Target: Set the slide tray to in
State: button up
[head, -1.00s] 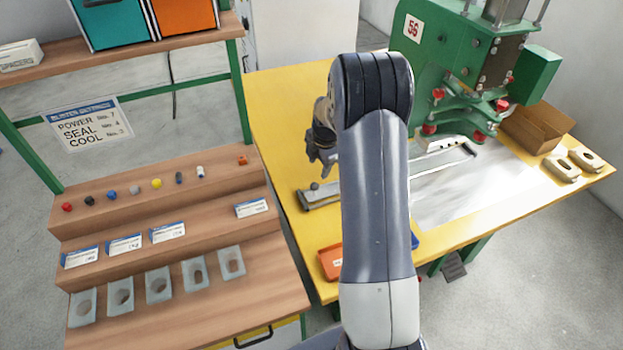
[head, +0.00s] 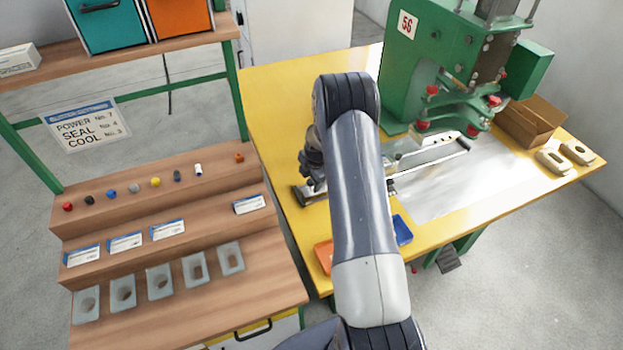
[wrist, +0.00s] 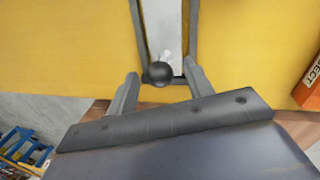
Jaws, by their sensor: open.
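The slide tray (head: 430,157) is a long pale frame with a white block on it, lying on the yellow table in front of the green press. Its left end lies under my arm in the head view. In the wrist view its rail (wrist: 166,30) ends in a dark round knob (wrist: 159,73). My gripper (wrist: 160,82) is open, with one finger on each side of the knob. I cannot tell whether either finger touches it. In the head view my arm hides most of the gripper and the knob.
The green press (head: 440,75) stands over the far part of the table (head: 285,90). An orange tray (head: 323,256) and a blue tray (head: 402,230) lie near the front edge. A cardboard box (head: 532,122) is at the right. A stepped wooden rack (head: 190,215) stands at the left.

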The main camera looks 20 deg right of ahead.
jog(key=shift+c, duration=0.3)
grip_shut()
dwell(0.3)
jog(key=shift+d+f+b, duration=0.15)
jog(key=shift+d+b, duration=0.45)
jog(key=d+b, duration=0.7)
jog(key=d, duration=0.7)
jog(key=shift+d+b, duration=0.25)
jog(key=shift+b, duration=0.05)
jog(key=shift+s+d, duration=0.1)
jog(key=shift+d, duration=0.75)
